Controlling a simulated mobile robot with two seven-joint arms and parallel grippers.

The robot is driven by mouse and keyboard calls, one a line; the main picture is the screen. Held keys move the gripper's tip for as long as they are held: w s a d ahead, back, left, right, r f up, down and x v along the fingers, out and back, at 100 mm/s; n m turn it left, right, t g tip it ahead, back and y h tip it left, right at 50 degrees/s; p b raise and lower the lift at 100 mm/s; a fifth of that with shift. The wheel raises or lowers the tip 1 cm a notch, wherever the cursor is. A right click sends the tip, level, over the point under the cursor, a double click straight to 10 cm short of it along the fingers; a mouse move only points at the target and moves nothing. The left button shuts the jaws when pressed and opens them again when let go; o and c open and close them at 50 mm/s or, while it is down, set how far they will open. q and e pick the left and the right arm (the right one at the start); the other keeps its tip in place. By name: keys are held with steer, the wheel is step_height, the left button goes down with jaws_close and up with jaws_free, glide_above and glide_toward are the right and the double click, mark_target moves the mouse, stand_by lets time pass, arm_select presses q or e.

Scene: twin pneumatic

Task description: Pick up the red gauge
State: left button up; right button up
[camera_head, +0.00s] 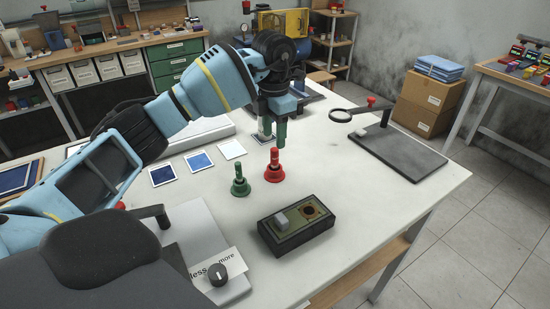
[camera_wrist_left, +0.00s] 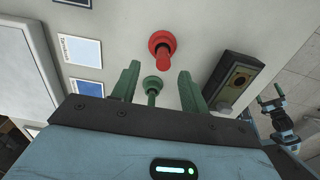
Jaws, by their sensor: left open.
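The red gauge (camera_head: 274,170) stands upright on the white table, with a wide round base and a narrower stem. It also shows in the left wrist view (camera_wrist_left: 161,44), ahead of the fingertips. The green gauge (camera_head: 240,184) of similar shape stands just left of it in the head view. In the left wrist view the green gauge (camera_wrist_left: 152,88) shows between the fingers. My left gripper (camera_head: 273,131) is above and behind the red gauge, pointing down. Its green fingers (camera_wrist_left: 158,70) are apart with nothing held. A small blue and dark piece, apparently my right gripper (camera_wrist_left: 273,100), shows at the right; its jaws are unclear.
A dark box with a round hole (camera_head: 298,223) lies just right of the gauges. Flat blue and white cards (camera_head: 198,161) lie to the left. A magnifier stand (camera_head: 400,150) is at the back right. The table's right front is clear.

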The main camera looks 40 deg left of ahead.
mark_target(274, 149)
arm_select(q)
steer(key=shift+s+d+f, duration=0.1)
steer(key=shift+f, duration=1.2)
steer(key=shift+d+f+p, duration=0.1)
steer(key=shift+f+p, duration=0.2)
steer(key=shift+f, duration=2.25)
jaws_close()
